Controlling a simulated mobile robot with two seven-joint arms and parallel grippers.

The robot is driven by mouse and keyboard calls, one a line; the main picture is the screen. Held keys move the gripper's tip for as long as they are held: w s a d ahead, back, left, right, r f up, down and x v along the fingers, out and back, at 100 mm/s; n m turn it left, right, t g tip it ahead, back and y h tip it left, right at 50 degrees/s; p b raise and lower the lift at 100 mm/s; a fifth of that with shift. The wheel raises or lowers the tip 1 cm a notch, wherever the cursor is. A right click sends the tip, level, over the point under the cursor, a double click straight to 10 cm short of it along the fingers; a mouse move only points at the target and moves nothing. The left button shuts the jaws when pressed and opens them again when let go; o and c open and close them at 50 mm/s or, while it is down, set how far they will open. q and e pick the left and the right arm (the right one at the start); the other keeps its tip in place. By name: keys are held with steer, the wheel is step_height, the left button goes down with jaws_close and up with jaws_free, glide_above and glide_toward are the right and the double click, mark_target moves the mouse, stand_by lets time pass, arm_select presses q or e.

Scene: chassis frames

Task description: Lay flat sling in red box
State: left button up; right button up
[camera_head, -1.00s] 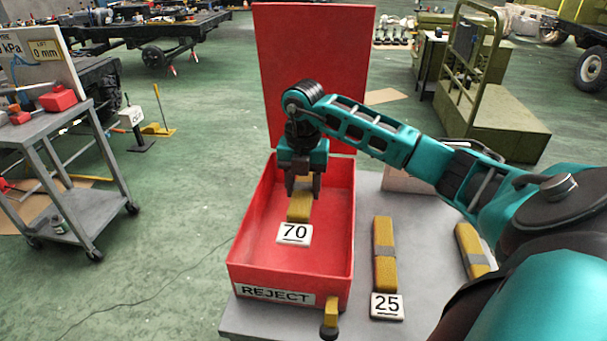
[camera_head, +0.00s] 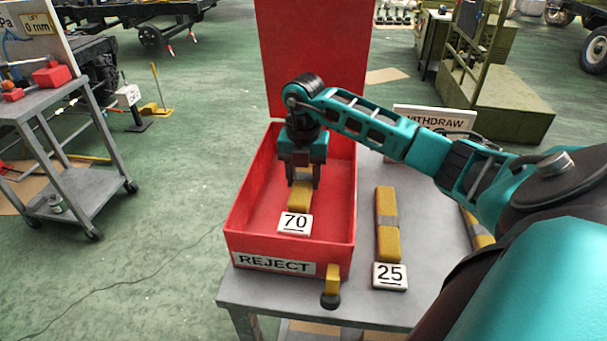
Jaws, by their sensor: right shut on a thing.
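The red box (camera_head: 340,225) stands open on a grey table, with its lid upright behind it and a REJECT label on its front. A yellow flat sling (camera_head: 300,197) with a white tag marked 70 (camera_head: 294,223) is inside the box, low near its floor. I cannot tell whether it touches the floor. My right gripper (camera_head: 302,184) points down into the box and is shut on the far part of this sling. My left gripper is not in view.
Another yellow sling (camera_head: 388,240) with a tag marked 25 (camera_head: 390,276) lies on the grey table (camera_head: 350,308) right of the box. A further yellow sling (camera_head: 480,235) is partly hidden by my arm. A WITHDRAW sign (camera_head: 432,117) stands behind. A grey cart (camera_head: 85,190) is at left.

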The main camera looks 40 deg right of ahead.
steer(key=o, duration=1.4)
step_height(320, 180, up, 13)
steer(key=shift+p, duration=0.35)
steer(key=shift+a+f, duration=0.1)
